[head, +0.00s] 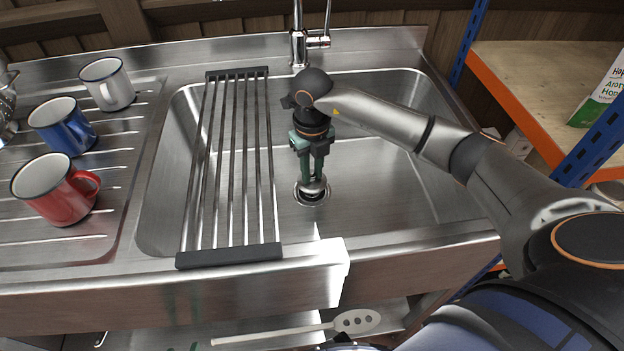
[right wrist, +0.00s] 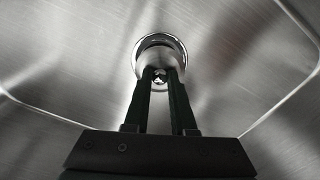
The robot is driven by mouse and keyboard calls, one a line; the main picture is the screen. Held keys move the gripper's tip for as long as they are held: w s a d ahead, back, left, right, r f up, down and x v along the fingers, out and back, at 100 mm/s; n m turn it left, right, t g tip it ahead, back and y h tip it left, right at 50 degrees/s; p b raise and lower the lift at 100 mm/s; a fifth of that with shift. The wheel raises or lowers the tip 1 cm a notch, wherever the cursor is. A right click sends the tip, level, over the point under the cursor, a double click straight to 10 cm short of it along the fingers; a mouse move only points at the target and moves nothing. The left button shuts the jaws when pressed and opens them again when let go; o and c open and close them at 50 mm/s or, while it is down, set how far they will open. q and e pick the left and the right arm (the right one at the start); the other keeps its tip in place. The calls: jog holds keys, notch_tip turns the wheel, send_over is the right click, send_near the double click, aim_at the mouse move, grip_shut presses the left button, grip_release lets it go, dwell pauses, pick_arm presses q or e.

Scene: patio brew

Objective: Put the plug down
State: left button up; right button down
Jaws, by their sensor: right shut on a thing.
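The shiny metal plug (head: 314,187) is at the round drain (head: 299,197) in the sink floor. My right gripper (head: 315,180) points down into the basin and is shut on the plug. In the right wrist view my fingertips (right wrist: 161,80) meet at a small bright knob inside a shiny round rim. The fingers hide part of the plug and the drain. I cannot tell whether the plug is seated or just above the drain. My left gripper is not in view.
A drying rack (head: 230,256) spans the sink's left part. The tap (head: 299,45) stands behind the basin. A red mug (head: 52,195), a blue mug (head: 62,130) and a white mug (head: 107,88) stand on the drainboard. The basin's right side is clear. A slotted utensil (head: 357,321) lies below.

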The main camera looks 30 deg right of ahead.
aim_at(312, 175)
jog(key=shift+f, duration=1.55)
jog(key=shift+f, duration=0.1)
jog(key=c, duration=0.7)
grip_release()
jog(key=shift+c, duration=0.2)
notch_tip(312, 175, up, 12)
jog(key=p, duration=0.1)
